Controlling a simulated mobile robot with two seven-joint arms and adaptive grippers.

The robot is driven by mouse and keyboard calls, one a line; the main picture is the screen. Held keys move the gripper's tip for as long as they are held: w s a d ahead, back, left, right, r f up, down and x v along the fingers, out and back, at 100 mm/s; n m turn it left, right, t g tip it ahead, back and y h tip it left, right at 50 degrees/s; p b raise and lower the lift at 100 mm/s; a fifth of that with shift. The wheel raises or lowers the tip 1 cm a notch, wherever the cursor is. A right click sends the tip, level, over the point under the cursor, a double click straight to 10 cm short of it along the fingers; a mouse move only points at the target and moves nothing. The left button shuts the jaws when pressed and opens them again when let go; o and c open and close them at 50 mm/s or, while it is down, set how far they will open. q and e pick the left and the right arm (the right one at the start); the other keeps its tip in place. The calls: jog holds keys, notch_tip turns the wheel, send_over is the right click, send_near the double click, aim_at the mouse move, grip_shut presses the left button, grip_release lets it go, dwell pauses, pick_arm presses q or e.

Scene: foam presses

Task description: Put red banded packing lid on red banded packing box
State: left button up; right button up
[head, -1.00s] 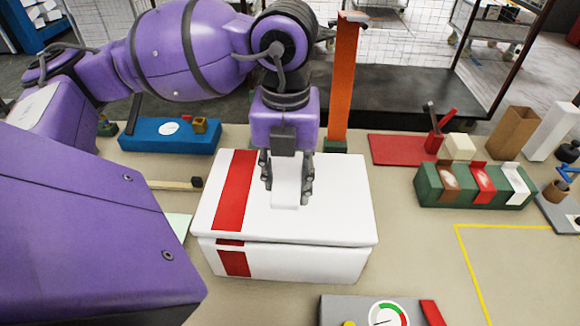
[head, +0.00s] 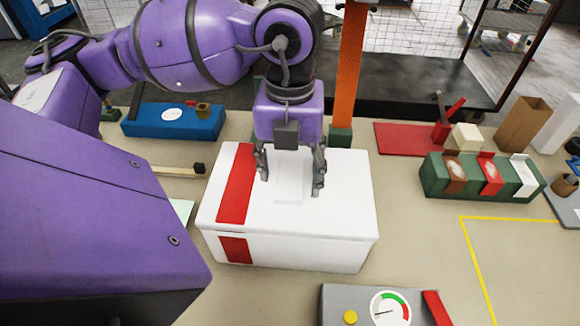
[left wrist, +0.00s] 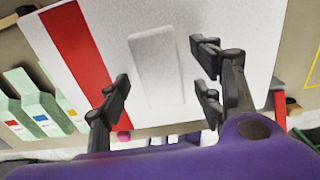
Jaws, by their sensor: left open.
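The white packing box (head: 300,254) with a red band stands on the table in the middle of the head view. The white lid (head: 335,205) with a matching red band sits on top of it, its band lined up with the band on the box. The lid also fills much of the left wrist view (left wrist: 215,25). My left gripper (head: 290,188) is open above the lid, its fingers apart on both sides of the lid's raised white handle (left wrist: 157,65), not gripping it. My right gripper is not in view.
A grey gauge panel (head: 336,300) stands in front of the box. A green tray (head: 470,185) with several blocks is to the right, near a yellow-outlined area (head: 480,260). A blue block (head: 150,122) and an orange post (head: 348,75) stand behind.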

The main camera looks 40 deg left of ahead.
pick_arm(q)
notch_tip(320, 180, up, 12)
dwell(0.5)
